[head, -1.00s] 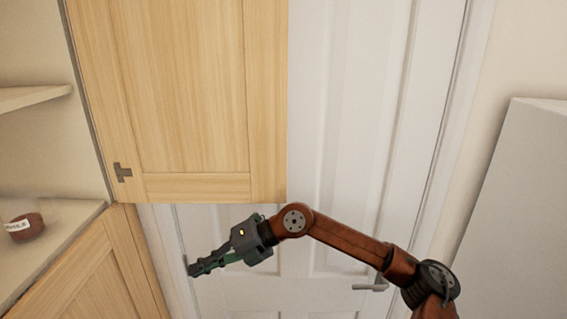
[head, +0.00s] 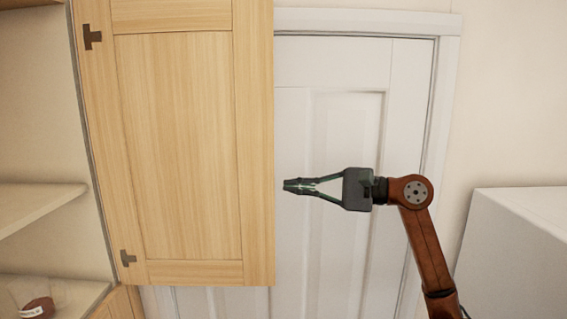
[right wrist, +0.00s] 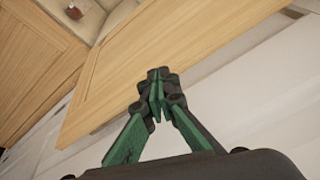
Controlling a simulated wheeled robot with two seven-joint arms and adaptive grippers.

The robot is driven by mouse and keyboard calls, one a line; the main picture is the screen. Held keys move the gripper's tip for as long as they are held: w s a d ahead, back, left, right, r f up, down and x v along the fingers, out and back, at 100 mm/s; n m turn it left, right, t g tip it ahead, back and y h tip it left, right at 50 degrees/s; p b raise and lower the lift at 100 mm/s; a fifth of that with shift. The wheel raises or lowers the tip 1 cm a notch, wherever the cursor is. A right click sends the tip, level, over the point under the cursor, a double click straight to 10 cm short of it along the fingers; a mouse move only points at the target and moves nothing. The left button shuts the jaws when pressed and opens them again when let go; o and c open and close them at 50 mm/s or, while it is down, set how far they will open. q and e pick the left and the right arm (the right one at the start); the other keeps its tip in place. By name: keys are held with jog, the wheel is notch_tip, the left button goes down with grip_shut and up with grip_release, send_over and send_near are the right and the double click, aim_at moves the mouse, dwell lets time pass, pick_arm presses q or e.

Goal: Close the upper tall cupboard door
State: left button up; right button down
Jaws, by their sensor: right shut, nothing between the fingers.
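The upper tall cupboard door (head: 180,150) is light wood and stands open, hinged at its left edge. In the right wrist view the wooden door (right wrist: 170,60) spans the area beyond my fingertips. My right gripper (head: 287,186) is shut and empty. In the head view its fingertips point left, just right of the door's free edge; I cannot tell whether they touch it. The right gripper also shows in the right wrist view (right wrist: 156,85). My left gripper is not in view.
Open shelves (head: 40,203) are inside the cupboard on the left, with a dark reddish-brown item (head: 38,307) on the lower one. A lower wooden door (head: 120,303) shows below. A white panelled room door (head: 340,130) is behind. A white box-like block (head: 520,245) stands at the right.

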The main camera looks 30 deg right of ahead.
aim_at(283, 176)
jog(key=s+d+n+p, duration=0.1)
jog(key=d+n+p, duration=0.1)
jog(key=d+n, duration=0.35)
jog(key=shift+m+t, duration=0.4)
jog(key=shift+m, duration=0.35)
jog(key=p+x, duration=0.1)
jog(key=x, duration=0.1)
jog(key=p+x, duration=0.1)
jog(key=x, duration=0.5)
jog(key=shift+w+d+r+p, duration=0.1)
jog(key=shift+d+r+p, duration=0.05)
jog(key=shift+r+p, duration=0.25)
jog(key=shift+w+a+f, duration=0.1)
jog(key=shift+w+a, duration=0.1)
jog(key=shift+w, duration=0.05)
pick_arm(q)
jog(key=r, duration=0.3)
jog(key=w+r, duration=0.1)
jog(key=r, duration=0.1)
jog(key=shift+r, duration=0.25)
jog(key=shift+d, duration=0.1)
